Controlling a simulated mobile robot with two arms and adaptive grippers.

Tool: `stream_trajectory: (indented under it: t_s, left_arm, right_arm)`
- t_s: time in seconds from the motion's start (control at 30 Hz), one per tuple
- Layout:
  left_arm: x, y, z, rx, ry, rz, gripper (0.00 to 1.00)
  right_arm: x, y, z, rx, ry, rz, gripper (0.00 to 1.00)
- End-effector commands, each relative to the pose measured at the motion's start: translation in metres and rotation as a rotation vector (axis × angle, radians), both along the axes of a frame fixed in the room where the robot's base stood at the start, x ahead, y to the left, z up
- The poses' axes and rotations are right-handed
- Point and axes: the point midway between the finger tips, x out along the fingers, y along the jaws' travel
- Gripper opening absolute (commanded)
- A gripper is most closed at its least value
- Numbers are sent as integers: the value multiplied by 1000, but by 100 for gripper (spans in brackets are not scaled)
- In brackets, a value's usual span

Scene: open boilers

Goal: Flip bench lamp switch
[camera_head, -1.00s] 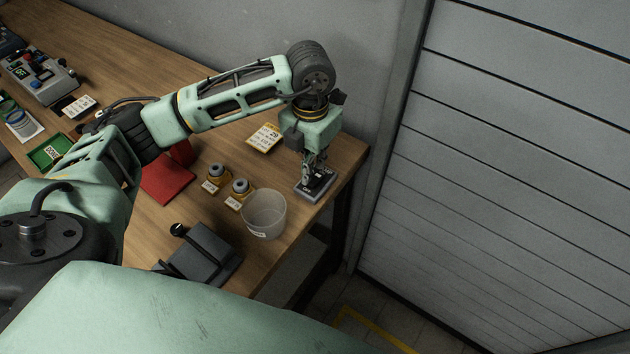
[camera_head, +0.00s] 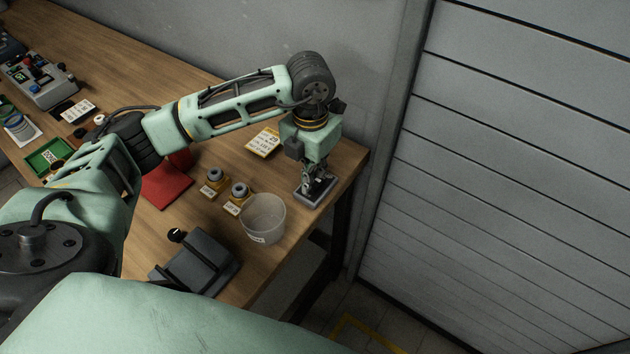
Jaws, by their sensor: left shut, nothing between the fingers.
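A small dark switch box with a grey base (camera_head: 318,194) lies at the right end of the wooden bench; I take it for the lamp switch. My left gripper (camera_head: 309,190) points straight down over it, shut and empty, with its fingertips at or just above the top of the box. I cannot tell whether they touch it. The fingers hide part of the box, and the switch position does not show. No lamp is clearly seen. My right gripper is not in view.
A translucent cup (camera_head: 263,218) stands just left of the box, near the front edge. Beside it are two small yellow-based pieces (camera_head: 240,190). A dark grey stand (camera_head: 197,262) is nearer. A yellow-edged card (camera_head: 263,141) lies behind. A wall borders the bench's back.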

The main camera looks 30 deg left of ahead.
Motion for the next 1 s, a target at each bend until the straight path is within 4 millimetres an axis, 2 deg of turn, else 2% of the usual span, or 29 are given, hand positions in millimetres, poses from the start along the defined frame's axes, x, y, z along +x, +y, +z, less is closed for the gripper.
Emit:
stream_trajectory:
  t_s: [1.0]
  left_arm:
    - [0, 0, -7, 0, 0, 0, 0]
  right_arm:
    - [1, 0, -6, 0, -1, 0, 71]
